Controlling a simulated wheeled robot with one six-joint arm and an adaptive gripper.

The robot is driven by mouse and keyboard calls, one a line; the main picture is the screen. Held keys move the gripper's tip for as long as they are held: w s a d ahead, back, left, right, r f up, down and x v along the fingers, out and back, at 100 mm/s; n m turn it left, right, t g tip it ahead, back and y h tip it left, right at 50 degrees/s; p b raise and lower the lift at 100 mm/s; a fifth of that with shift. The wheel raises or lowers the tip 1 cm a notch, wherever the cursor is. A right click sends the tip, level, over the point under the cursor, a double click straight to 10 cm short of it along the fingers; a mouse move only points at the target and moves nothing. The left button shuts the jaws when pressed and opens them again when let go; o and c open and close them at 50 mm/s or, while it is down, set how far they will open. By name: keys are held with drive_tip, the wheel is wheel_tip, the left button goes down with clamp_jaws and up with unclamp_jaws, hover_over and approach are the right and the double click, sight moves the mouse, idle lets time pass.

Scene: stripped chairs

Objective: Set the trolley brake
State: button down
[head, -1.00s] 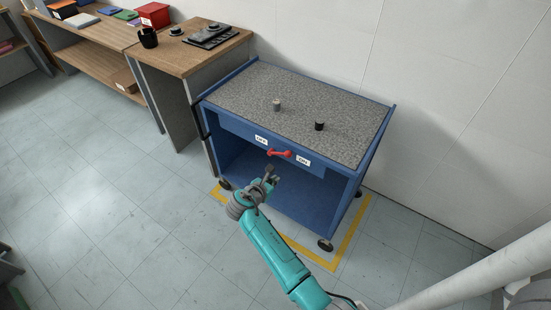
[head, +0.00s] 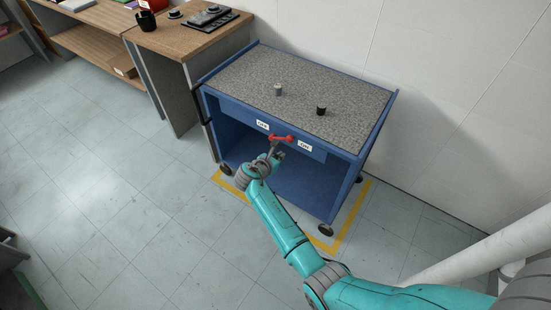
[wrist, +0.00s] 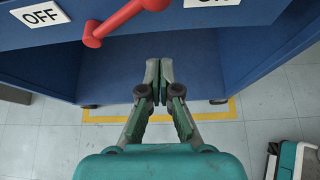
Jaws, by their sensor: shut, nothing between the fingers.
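The blue trolley (head: 232,108) has a grey speckled top. On its front panel a red lever (head: 281,138) sits between the OFF label (head: 262,125) at left and the ON label (head: 305,146) at right. In the wrist view the red lever (wrist: 120,20) slants from upper right down to its lower-left end, on the OFF side. My gripper (head: 277,154) is just below and in front of the lever. In the wrist view my gripper (wrist: 158,75) is shut and empty, apart from the lever, pointing at the trolley's open front.
A pale post (head: 277,90) and a black one (head: 321,111) stand on the trolley top. A wooden desk (head: 185,40) adjoins at left, the white wall (head: 450,120) is behind. Yellow tape (head: 345,225) marks the floor around the trolley.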

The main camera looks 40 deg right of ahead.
sight(281, 138)
drive_tip(key=shift+w+d+r, duration=0.2)
drive_tip(key=shift+d+r, duration=0.1)
drive_tip(key=shift+d, duration=0.4)
drive_tip(key=shift+w+d+r, duration=0.25)
drive_tip(key=shift+d+r, duration=0.1)
drive_tip(key=shift+d, duration=0.4)
drive_tip(key=shift+w+d+r, duration=0.2)
drive_tip(key=shift+d+r, duration=0.1)
drive_tip(key=shift+d, duration=0.4)
drive_tip(key=shift+w+r, duration=0.1)
drive_tip(key=shift+r, duration=0.05)
